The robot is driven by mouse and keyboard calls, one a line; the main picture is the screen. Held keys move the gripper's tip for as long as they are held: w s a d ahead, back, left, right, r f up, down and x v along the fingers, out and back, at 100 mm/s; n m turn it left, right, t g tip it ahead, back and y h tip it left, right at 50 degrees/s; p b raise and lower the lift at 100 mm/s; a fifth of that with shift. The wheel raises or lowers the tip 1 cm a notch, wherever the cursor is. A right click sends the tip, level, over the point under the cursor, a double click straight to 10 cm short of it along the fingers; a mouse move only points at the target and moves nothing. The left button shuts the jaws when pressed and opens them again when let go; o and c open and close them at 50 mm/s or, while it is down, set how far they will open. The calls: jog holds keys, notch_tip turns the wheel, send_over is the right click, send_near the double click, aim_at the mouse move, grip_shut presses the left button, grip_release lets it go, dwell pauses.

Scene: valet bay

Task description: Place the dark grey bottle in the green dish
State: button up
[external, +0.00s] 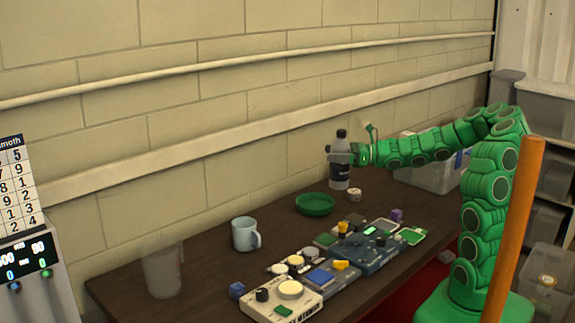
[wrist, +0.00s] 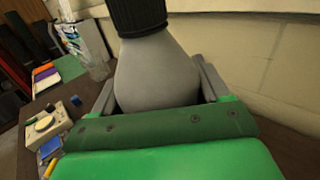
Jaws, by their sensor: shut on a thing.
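The dark grey bottle (external: 340,162) has a black cap and stands upright in the external view, above or at the table's far side. My gripper (external: 346,155) is shut on it from the right. In the wrist view the bottle's grey shoulder and black cap (wrist: 156,72) fill the space between the two fingers of my gripper (wrist: 157,88). The green dish (external: 315,204) sits on the dark table, left of and nearer than the bottle, and looks empty. I cannot tell whether the bottle's base touches the table. The dish does not show in the wrist view.
A light blue mug (external: 245,234) and a clear cup (external: 163,271) stand left of the dish. Several control boxes (external: 330,276) crowd the table's front. A small white object (external: 354,195) sits right of the dish. A grey bin (external: 437,172) is behind my arm. The wall runs along the back.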

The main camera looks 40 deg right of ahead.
jog(key=w+d+f, duration=0.2)
jog(key=w+f, duration=1.1)
jog(key=shift+d, duration=0.4)
dwell(0.7)
jog(key=shift+f, duration=0.2)
jog(key=o, duration=1.4)
